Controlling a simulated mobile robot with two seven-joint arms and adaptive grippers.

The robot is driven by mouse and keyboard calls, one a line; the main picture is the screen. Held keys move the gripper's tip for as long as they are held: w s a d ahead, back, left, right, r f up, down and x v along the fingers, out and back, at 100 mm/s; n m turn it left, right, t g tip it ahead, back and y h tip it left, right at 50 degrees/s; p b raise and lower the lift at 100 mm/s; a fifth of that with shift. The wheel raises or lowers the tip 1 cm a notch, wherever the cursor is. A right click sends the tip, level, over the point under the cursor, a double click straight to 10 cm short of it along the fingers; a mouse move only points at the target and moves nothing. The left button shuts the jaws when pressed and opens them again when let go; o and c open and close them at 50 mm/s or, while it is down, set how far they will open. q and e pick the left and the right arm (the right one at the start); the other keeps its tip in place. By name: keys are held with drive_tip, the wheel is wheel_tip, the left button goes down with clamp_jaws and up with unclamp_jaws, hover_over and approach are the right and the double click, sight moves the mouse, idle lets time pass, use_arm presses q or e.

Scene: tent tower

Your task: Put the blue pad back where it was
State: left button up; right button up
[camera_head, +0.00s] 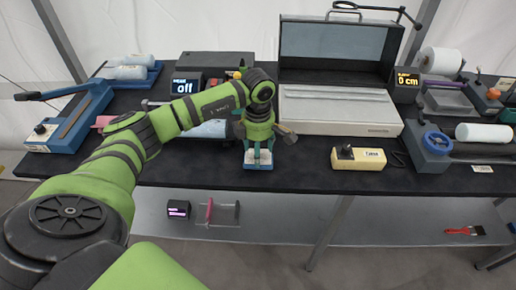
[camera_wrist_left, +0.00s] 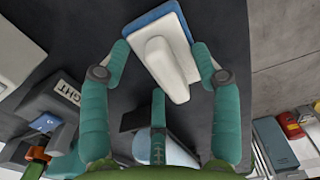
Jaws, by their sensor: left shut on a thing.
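The blue pad (camera_head: 259,166) has a blue base and a white upper part. It is at the front edge of the black table, left of the middle, in the head view. In the left wrist view its white body and blue rim (camera_wrist_left: 149,18) lie between the fingertips. My left gripper (camera_head: 258,148) reaches down over it and is shut on it. In the left wrist view the gripper fingers (camera_wrist_left: 161,52) stand on either side of the pad. I cannot tell whether the pad touches the table. My right gripper is not in view.
An open grey case (camera_head: 338,104) stands behind and to the right. A cream box (camera_head: 358,158) sits on the front right. A blue lever tool (camera_head: 68,120) is at left, and an "off" display (camera_head: 186,84) stands behind my forearm. The black table front (camera_head: 300,165) is clear.

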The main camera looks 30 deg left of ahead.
use_arm(q)
drive_tip(key=o, duration=1.1)
drive_tip(key=shift+f, duration=0.1)
drive_tip(key=shift+r+b, duration=1.6)
drive_tip(key=shift+r, duration=4.6)
